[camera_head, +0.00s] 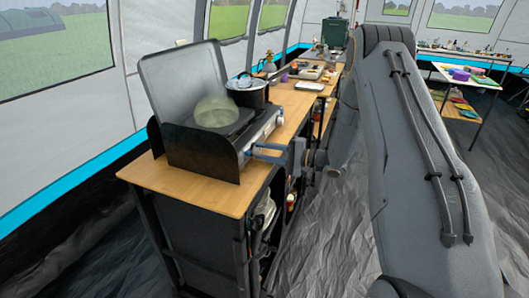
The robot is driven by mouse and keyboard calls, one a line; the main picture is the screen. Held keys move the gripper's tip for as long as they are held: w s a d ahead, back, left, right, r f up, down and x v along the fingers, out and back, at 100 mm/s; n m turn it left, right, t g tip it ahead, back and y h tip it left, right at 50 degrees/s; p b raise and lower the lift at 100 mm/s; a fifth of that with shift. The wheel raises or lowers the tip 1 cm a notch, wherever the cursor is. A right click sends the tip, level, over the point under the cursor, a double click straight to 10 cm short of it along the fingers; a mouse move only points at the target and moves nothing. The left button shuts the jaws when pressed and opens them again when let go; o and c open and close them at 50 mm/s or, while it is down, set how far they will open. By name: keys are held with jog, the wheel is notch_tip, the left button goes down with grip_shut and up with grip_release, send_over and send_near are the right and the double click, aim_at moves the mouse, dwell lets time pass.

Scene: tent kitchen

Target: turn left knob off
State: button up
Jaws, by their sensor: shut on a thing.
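A camping stove with a raised grey lid (182,82) and black side panels (200,157) stands on the wooden counter. My gripper (254,151) reaches in from the right to the left part of the stove's front. Its fingers are closed at the left knob, which they hide. The knob's angle cannot be seen. Another knob (278,120) seems to show farther along the front panel, small and unclear. A pale green, see-through dome (215,112) sits over the left burner. A dark pot (247,92) with a glass lid stands on the right burner.
The wooden counter (298,98) runs back past the stove, with trays and small items on it. Shelves with items lie under it. A second table (465,74) stands at the back right. Grey groundsheet (322,235) is clear in front.

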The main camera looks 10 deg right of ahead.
jog(key=shift+f, duration=0.1)
jog(key=o, duration=1.1)
jog(key=shift+c, duration=0.2)
